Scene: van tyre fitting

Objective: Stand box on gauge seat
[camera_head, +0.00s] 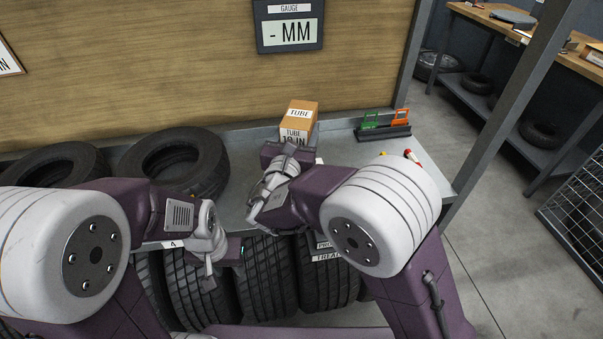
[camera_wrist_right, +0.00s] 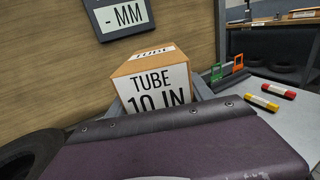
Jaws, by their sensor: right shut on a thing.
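The box (camera_head: 299,115) is orange-brown cardboard with white labels reading TUBE and 10 IN. It stands upright over the back of the grey bench, below the gauge display (camera_head: 289,32), which reads "- MM". My right gripper (camera_head: 290,150) is shut on the box; in the right wrist view the box (camera_wrist_right: 156,82) sits between the grey fingers, its lower part hidden by the gripper body. I cannot make out the gauge seat, nor whether the box touches it. My left gripper (camera_head: 222,258) hangs by the bench's front edge, in front of the tyres; its finger opening is unclear.
Black tyres (camera_head: 176,160) lie on the bench at left, and more tyres (camera_head: 265,275) stand under its front edge. A dark rack (camera_head: 383,132) with green and orange pieces stands right of the box, with red and yellow sticks (camera_wrist_right: 263,102) nearby. A grey post (camera_head: 510,110) rises at right.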

